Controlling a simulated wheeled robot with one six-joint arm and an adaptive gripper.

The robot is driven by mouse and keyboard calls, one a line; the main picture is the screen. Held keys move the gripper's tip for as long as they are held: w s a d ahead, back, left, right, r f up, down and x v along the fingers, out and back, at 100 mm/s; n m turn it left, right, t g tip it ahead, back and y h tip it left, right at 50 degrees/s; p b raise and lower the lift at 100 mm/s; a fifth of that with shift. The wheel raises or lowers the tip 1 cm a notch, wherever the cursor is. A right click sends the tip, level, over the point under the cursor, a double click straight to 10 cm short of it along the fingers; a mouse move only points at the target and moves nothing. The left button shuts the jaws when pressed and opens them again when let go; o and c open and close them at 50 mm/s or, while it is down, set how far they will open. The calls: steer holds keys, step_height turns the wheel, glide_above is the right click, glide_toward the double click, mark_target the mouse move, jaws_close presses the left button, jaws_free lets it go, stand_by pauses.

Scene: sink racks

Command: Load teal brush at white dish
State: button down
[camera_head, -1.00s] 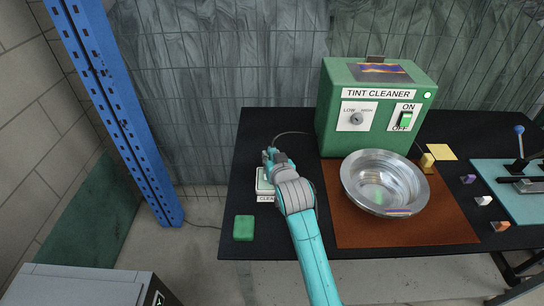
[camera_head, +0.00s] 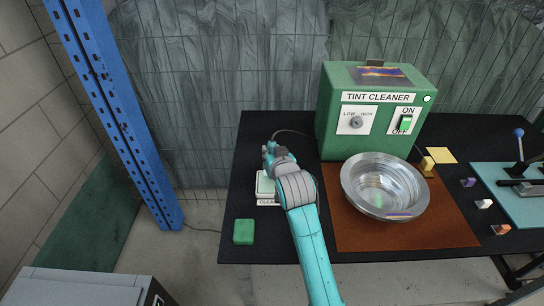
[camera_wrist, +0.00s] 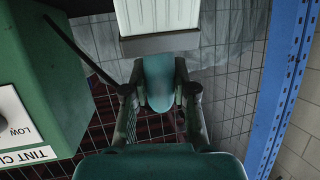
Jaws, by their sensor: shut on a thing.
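The teal brush (camera_wrist: 158,68) shows in the wrist view, with a teal handle, a grey band and pale ribbed bristles at the top edge. My gripper (camera_wrist: 160,88) is shut on its handle, one finger on each side. In the head view my gripper (camera_head: 269,151) is at the table's left part, just behind the white dish (camera_head: 263,197). The brush cannot be made out there. The dish is small and shallow, with a label partly hidden by my arm. Whether the brush touches the dish cannot be told.
A green block (camera_head: 243,231) lies at the front left of the black table (camera_head: 300,246). A green tint cleaner machine (camera_head: 378,125) stands at the back. A metal bowl (camera_head: 384,187) sits on a brown mat (camera_head: 440,232). A blue post (camera_head: 120,120) rises left of the table.

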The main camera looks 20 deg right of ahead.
mark_target(272, 143)
steer(key=shift+r, duration=1.75)
